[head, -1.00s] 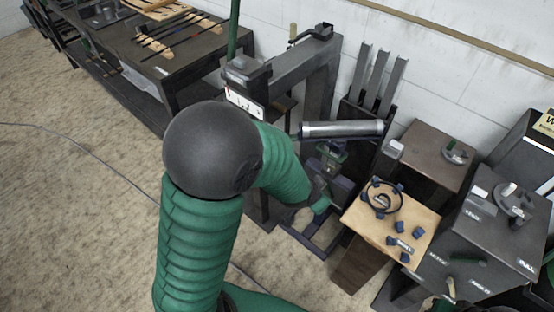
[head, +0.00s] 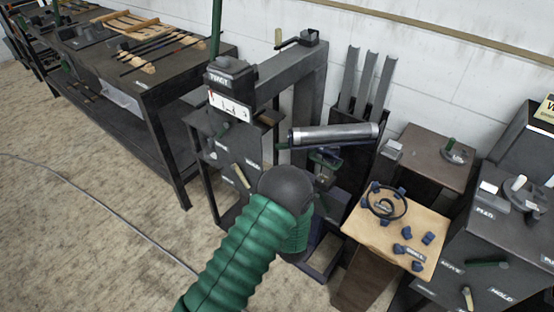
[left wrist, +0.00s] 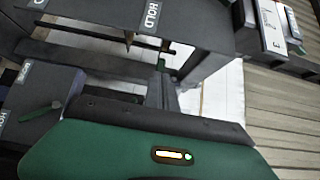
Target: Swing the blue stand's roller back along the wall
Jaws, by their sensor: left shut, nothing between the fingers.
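The roller (head: 335,135) is a grey metal cylinder with dark ends. It lies nearly level in the head view, in front of the dark rack by the wall, with a green tip at its left end. The blue stand (head: 325,160) is below it, partly hidden by my left arm. My left arm reaches up from the bottom, its dark joint in front of the stand's lower part. My left gripper is hidden in the head view. In the left wrist view its fingers (left wrist: 163,92) look together and empty, with no roller seen there. My right gripper is not in view.
A dark frame (head: 290,70) with a crank stands left of the roller. A rack with upright grey channels (head: 366,85) stands behind it. A wooden-topped stand (head: 425,222) with small blue pieces is at the right.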

